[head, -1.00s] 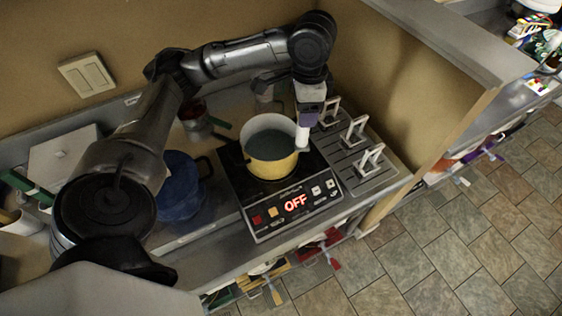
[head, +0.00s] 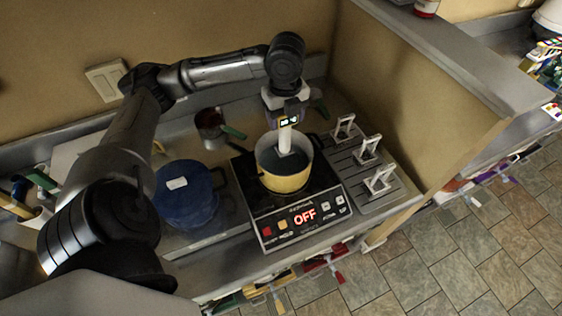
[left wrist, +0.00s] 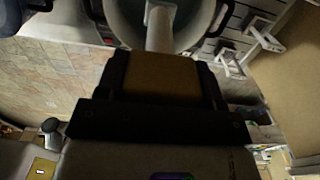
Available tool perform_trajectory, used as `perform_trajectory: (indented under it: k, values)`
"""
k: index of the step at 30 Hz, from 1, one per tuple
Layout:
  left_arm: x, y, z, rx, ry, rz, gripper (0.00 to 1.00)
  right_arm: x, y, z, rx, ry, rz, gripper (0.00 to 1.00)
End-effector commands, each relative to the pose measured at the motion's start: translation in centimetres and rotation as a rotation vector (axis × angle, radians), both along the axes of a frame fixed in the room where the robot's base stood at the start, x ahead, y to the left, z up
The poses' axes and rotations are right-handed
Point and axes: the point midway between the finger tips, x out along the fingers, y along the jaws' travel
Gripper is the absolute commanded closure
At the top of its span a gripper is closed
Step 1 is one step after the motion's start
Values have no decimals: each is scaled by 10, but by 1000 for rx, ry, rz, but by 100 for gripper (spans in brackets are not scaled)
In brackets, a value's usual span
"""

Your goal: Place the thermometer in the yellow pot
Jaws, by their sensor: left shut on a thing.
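The yellow pot (head: 286,182) stands on the black induction cooktop, with dark liquid inside. My left gripper (head: 287,110) is above the pot, shut on the white thermometer (head: 285,138). The thermometer has a small lit display at its top and hangs roughly upright, its lower end inside the pot's opening. I cannot tell whether it touches the liquid or the pot's wall. The left wrist view shows the thermometer (left wrist: 160,28) stretching from the gripper (left wrist: 160,75) into the grey pot interior (left wrist: 188,22). My right gripper is not in view.
The cooktop (head: 272,230) reads OFF. A blue lidded pot (head: 185,200) stands left of it, and a small pot with a red rim (head: 212,125) behind. A grey rack with upright white handles (head: 367,150) is at the right, before a tan side wall (head: 430,120).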

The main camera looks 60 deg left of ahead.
Motion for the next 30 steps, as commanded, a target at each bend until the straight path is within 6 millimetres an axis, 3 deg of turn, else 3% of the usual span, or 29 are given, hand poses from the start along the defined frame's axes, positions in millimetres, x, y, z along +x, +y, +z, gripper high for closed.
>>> perform_trajectory:
  k: [9, 30]
  values:
    - [-1, 0, -46, 0, 5, -21, 86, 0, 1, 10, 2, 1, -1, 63]
    - [0, 1, -97, 1, 1, -19, 86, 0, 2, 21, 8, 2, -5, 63]
